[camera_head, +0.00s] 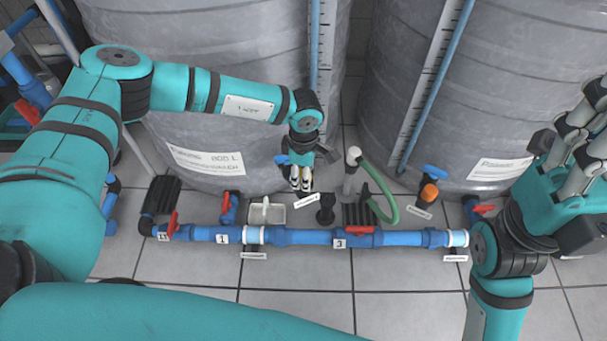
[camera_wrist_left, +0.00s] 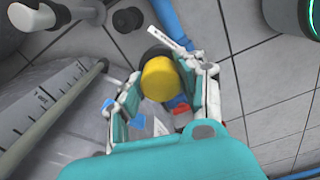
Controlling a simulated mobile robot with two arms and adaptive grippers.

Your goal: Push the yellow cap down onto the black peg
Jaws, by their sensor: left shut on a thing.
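My left gripper (camera_head: 300,183) points down near the floor in front of the grey tanks. In the left wrist view, its fingers (camera_wrist_left: 165,95) are shut on the yellow cap (camera_wrist_left: 160,79), a round, smooth piece. A black round part (camera_wrist_left: 154,52), likely the black peg, shows just behind the cap's edge. The cap covers most of it, so I cannot tell whether they touch. In the head view the gripper hides the cap. My right gripper (camera_head: 580,150) is at the right edge, partly cut off, away from the cap; its fingertips are not clear.
A blue pipe (camera_head: 300,237) with red valve handles runs in front. A black stand (camera_head: 326,210), a green hose (camera_head: 384,205), a white tray (camera_head: 267,213) and an orange-topped fitting (camera_head: 429,193) stand nearby. Large tanks (camera_head: 230,90) close off the back.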

